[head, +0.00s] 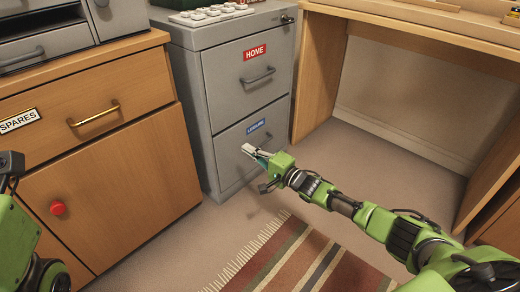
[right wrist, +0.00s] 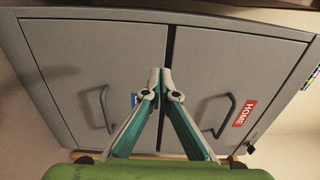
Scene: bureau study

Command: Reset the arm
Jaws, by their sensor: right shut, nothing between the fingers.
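My right gripper (head: 258,153) is shut and empty in front of the grey filing cabinet (head: 196,70). In the right wrist view its fingertips (right wrist: 161,72) meet in front of the gap between the two drawers. The upper drawer (head: 225,75) has a red HOME label, and the lower drawer (head: 228,165) has a blue label. Both drawers look closed. I cannot tell if the fingers touch the cabinet. My left arm shows at the left edge of the head view, with a dark part at its end; its fingers are not clear.
A wooden cabinet (head: 120,195) with a SPARES drawer and red knob stands at left. A wooden desk (head: 325,65) with open knee space stands at right. A striped rug (head: 310,262) lies on the floor. A white keypad-like object (head: 212,13) rests on the filing cabinet.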

